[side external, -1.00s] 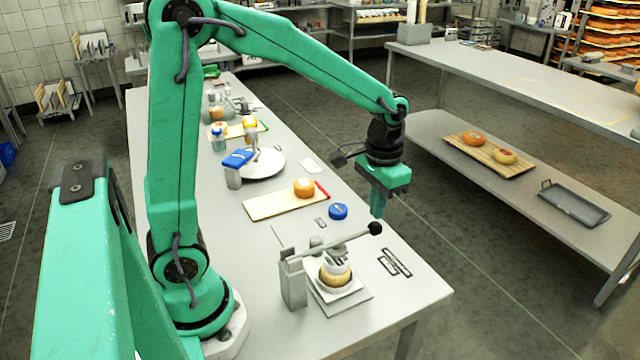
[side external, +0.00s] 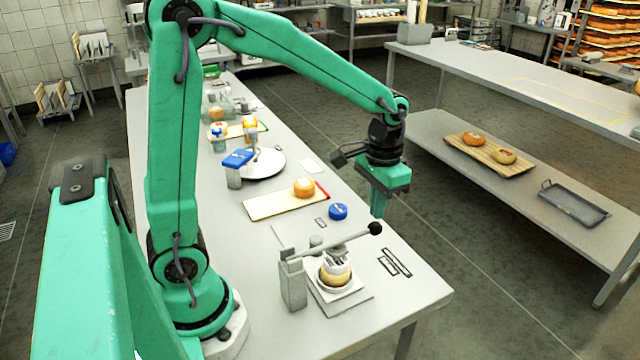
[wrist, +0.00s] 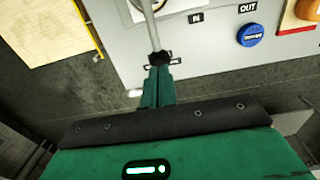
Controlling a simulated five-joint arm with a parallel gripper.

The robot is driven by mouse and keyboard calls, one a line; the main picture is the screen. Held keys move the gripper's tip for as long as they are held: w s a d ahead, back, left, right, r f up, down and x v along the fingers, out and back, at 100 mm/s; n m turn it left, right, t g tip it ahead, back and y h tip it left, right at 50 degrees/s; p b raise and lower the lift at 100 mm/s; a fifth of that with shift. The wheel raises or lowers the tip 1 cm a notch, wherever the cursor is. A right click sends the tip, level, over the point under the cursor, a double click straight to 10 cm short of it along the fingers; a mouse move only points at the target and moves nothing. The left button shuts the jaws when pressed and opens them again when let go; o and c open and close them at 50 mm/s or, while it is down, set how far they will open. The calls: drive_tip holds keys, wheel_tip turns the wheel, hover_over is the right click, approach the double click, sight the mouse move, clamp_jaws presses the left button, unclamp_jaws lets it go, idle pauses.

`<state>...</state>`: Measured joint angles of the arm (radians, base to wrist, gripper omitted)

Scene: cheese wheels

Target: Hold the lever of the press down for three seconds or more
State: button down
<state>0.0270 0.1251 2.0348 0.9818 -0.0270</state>
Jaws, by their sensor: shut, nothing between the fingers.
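The press (side external: 293,283) stands near the front end of the table, with a grey post and a pale wheel of cheese (side external: 337,281) in its dish under the pressing head. Its metal lever (side external: 345,240) slopes slightly upward to a black ball knob (side external: 375,228). My gripper (side external: 377,215) points down with its green fingers shut and empty, its tips right by the top of the knob. In the wrist view the lever (wrist: 151,24) ends at the fingertips (wrist: 160,65). I cannot tell whether they touch the knob.
A blue round piece (side external: 338,211) and a board (side external: 262,207) with an orange cheese (side external: 304,187) lie behind the press. A scale with a round plate (side external: 264,165) stands farther back. The table's right edge is close to the knob, with open floor beyond.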

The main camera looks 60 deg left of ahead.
sight(375, 222)
drive_tip(key=shift+f, duration=2.55)
idle(5.5)
